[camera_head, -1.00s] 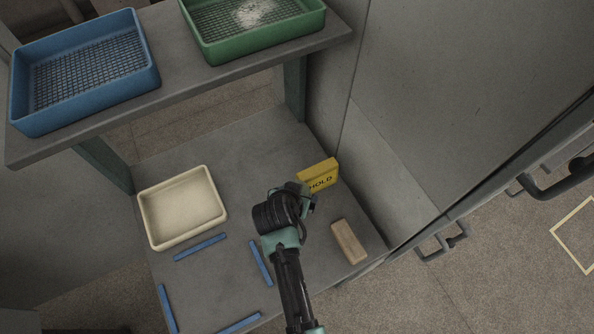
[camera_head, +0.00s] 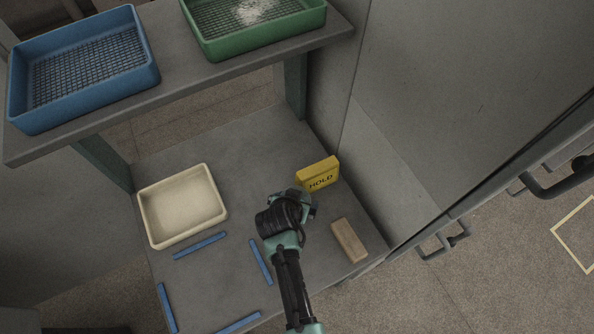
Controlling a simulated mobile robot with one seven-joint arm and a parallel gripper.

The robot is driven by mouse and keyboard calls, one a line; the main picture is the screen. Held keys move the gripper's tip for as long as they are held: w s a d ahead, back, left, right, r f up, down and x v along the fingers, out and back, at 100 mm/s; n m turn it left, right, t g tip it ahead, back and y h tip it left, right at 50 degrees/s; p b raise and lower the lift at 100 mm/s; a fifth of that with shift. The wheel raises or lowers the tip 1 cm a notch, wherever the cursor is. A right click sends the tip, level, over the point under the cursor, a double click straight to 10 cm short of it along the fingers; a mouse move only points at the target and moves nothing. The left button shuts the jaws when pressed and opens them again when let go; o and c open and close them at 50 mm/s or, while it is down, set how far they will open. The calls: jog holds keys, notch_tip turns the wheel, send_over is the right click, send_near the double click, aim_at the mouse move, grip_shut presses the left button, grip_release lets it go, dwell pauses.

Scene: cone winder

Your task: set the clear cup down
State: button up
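My gripper (camera_head: 308,203) is over the right part of the lower grey shelf (camera_head: 240,160), seen from above and behind. My own wrist hides most of it, so I cannot see its fingertips well or tell what is between them. I cannot make out the clear cup anywhere in this view; it may be hidden beneath or behind my wrist. The gripper is just in front of the yellow HOLD block (camera_head: 318,174) and left of the tan block (camera_head: 348,240).
A cream tray (camera_head: 150,232) stands at the left of the lower shelf. Several blue strips (camera_head: 200,246) lie in front of it. A blue basket (camera_head: 152,84) and a green basket (camera_head: 262,41) stand on the upper shelf. A grey panel (camera_head: 450,90) rises at right.

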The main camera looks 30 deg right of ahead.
jog(key=shift+r, duration=0.1)
jog(key=shift+r, duration=0.2)
jog(key=p+v, duration=0.1)
jog(key=v, duration=1)
jog(key=shift+a+r, duration=0.2)
jog(key=shift+r, duration=0.1)
jog(key=shift+s, duration=0.25)
